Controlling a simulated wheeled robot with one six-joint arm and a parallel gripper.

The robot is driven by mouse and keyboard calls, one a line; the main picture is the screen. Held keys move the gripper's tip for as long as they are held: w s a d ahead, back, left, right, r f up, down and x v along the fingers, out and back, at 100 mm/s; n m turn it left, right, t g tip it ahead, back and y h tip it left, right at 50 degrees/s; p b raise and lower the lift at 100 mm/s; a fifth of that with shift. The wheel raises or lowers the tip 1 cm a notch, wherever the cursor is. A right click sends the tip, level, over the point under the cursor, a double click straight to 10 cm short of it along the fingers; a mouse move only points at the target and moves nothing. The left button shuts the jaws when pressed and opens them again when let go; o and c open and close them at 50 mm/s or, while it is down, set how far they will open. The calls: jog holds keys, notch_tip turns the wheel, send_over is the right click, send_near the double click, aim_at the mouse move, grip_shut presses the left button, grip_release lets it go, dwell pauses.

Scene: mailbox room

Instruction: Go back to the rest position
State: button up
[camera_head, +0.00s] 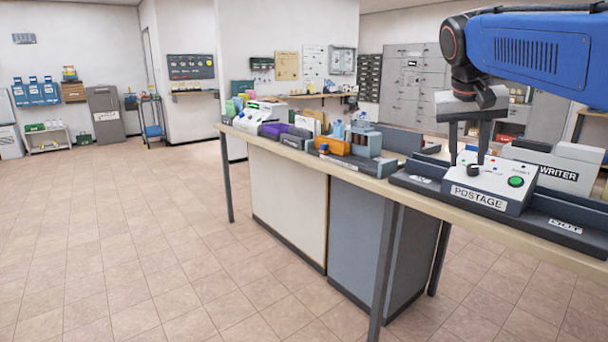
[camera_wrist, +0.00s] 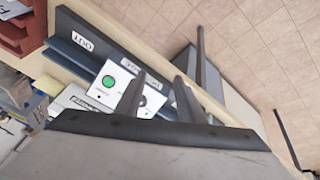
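My gripper (camera_head: 467,160) is open and points down just above the postage machine (camera_head: 505,180), a white box with a "POSTAGE" label. Its two dark fingers stand apart in the wrist view (camera_wrist: 160,76), with nothing held between them. A black knob (camera_head: 473,171) on the machine is just below the fingertips in the head view. In the wrist view the knob (camera_wrist: 142,101) shows beside one finger; I cannot tell whether they touch. A green button (camera_head: 516,181) is on the same panel, right of the knob.
The long counter (camera_head: 375,185) carries dark trays, an orange box (camera_head: 350,145) and several office items left of my gripper. The tiled floor (camera_head: 130,235) on the left is clear.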

jog(key=s+a+f+n+y, duration=0.1)
jog(key=s+a+f+n, duration=0.1)
jog(key=s+f, duration=1)
jog(key=s+a+f+n+t+y, duration=0.1)
jog(key=s+a+f, duration=0.4)
jog(key=s+f, duration=0.8)
notch_tip(320, 180, down, 5)
jog(key=shift+s+a+r+n+y, duration=0.15)
jog(key=shift+a+n+y, duration=0.15)
jog(key=shift+n+y, duration=0.35)
